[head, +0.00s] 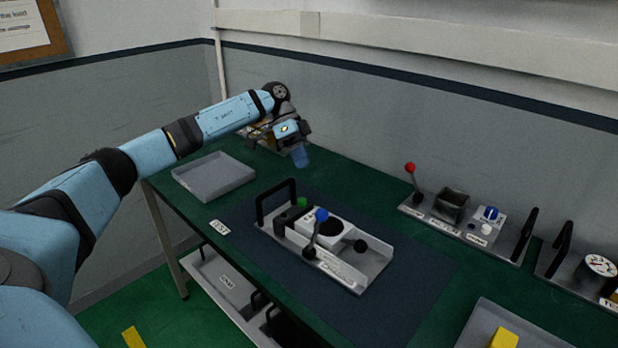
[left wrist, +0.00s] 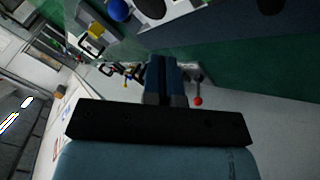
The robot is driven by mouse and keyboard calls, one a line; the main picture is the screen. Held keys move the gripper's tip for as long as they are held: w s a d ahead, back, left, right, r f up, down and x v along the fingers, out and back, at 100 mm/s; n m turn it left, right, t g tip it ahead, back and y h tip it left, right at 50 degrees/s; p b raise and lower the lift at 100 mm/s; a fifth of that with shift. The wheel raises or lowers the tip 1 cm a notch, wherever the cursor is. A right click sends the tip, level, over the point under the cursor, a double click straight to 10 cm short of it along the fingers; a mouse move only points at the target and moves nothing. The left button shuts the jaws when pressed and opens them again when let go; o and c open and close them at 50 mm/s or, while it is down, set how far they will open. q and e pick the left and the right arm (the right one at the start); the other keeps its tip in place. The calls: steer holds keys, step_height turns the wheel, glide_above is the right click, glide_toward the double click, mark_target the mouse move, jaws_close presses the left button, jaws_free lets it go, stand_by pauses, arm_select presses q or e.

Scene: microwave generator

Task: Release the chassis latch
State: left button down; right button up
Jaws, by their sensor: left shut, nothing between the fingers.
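A grey chassis (head: 372,266) lies on the dark mat mid-table, with a black handle at its left end. On it are a lever with a blue ball (head: 321,215), a black knob (head: 360,245), a green button (head: 302,202) and a white block with a dark disc. The blue ball also shows at the top of the left wrist view (left wrist: 118,10). I cannot tell which part is the latch. My left gripper (head: 301,158) is shut and empty, above the table behind the chassis and apart from it; its fingers (left wrist: 165,60) are together in the left wrist view. My right gripper is out of view.
An empty grey tray (head: 214,190) sits at the table's left. Behind right is a panel with a red-ball lever (head: 410,168), a dark box and a blue knob (head: 491,213). A gauge unit (head: 598,265) stands far right. A yellow block (head: 503,339) is at front right.

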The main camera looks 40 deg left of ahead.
mark_target(316, 229)
arm_select(q)
steer(key=x, duration=0.8)
steer(key=shift+d+f, duration=0.3)
steer(key=s+d, duration=0.2)
steer(key=shift+s+r, duration=0.1)
steer(key=shift+s, duration=0.2)
steer(key=shift+s+d, duration=0.2)
steer(key=shift+d, duration=0.15)
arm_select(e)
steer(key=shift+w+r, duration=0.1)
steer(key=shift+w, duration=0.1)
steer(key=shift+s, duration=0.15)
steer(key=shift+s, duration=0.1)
